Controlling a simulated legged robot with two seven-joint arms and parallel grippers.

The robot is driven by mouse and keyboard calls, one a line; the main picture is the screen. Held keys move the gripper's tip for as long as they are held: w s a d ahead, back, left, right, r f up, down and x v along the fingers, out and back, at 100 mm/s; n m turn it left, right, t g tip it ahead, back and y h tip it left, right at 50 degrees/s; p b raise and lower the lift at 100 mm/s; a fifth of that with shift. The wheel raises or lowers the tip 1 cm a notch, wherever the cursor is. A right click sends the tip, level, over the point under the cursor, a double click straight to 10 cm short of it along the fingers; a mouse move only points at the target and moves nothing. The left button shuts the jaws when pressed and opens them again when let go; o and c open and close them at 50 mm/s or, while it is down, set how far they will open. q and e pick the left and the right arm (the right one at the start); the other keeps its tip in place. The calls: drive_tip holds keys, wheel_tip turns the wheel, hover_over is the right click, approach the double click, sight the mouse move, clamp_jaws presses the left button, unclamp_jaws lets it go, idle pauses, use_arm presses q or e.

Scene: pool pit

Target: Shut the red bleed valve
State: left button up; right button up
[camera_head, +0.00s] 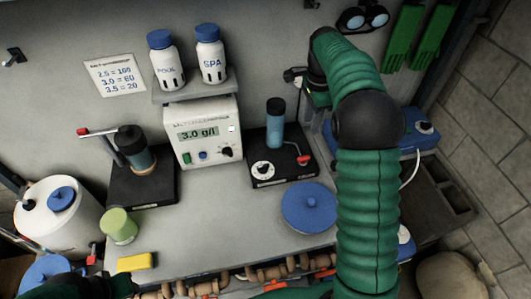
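Several red parts show, and I cannot tell for sure which is the bleed valve. A red lever (304,160) sits at the right edge of the black base with the blue cylinder (275,122). A red-tipped handle (84,132) stands out left of the dark canister on the other black base. Red pieces also show on the pipes at the bottom edge. My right gripper (292,76) is small and dark above and right of the blue cylinder, apart from both red levers; its finger gap is unclear. My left arm shows only partly at the bottom left; its gripper cannot be made out.
A white meter (206,130) reads 3.0 g/l, with two blue-capped bottles on the shelf above. A blue round lid (308,207), a green-lidded jar (119,226) and a yellow sponge (136,262) stand on the bench. My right arm covers the bench's right side. The middle front is clear.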

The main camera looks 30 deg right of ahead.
approach(304, 157)
wheel_tip(304, 157, down, 9)
drive_tip(key=shift+r+p, duration=0.15)
drive_tip(key=shift+p, duration=0.25)
drive_tip(key=shift+w, duration=0.1)
clamp_jaws()
